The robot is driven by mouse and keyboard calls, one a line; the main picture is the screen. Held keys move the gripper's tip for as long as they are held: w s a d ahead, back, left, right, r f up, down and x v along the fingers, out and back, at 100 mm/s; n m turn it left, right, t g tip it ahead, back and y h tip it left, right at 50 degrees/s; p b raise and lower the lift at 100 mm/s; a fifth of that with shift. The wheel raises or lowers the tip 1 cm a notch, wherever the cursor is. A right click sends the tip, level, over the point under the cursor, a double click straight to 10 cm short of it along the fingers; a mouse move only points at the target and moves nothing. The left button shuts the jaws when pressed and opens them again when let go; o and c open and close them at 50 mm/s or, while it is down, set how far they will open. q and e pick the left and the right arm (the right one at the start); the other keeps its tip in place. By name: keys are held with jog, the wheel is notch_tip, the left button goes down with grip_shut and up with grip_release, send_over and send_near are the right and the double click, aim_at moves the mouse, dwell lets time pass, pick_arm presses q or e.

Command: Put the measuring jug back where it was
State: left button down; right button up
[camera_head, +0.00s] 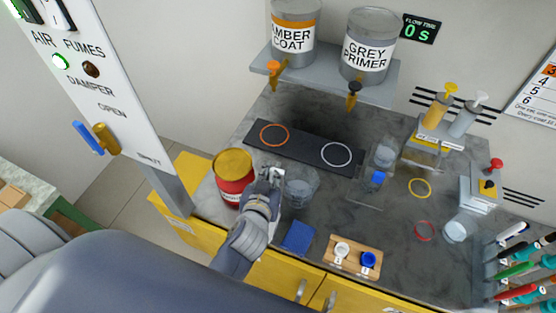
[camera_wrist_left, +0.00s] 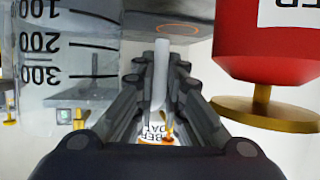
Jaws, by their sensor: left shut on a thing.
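The clear measuring jug (camera_head: 301,187) stands upright at the middle of the grey bench, just right of a red can. In the left wrist view its wall with 100, 200 and 300 marks (camera_wrist_left: 65,60) fills the left side. My left gripper (camera_head: 276,176) is at the jug's left side, between the jug and the can. In the left wrist view its fingers (camera_wrist_left: 158,85) are shut on the jug's pale handle (camera_wrist_left: 160,70). I cannot tell whether the jug's base touches the bench. My right gripper is not in view.
The red can (camera_head: 234,183) with a yellow lid stands close left of my gripper; it also shows in the wrist view (camera_wrist_left: 270,50). A dark mat (camera_head: 300,148) with orange and white rings lies behind. A blue pad (camera_head: 298,236) and wooden block (camera_head: 343,262) lie in front.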

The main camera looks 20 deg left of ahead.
pick_arm(q)
jog(key=x, duration=0.3)
jog(key=f+p+x, duration=0.1)
jog(key=x, duration=0.3)
jog(key=shift+d+f, duration=0.15)
jog(key=shift+d, duration=0.05)
jog(key=shift+f, duration=0.1)
jog(key=c, duration=2.1)
grip_release()
jog(key=shift+f, duration=0.2)
jog(key=o, duration=0.4)
jog(key=shift+r, duration=0.1)
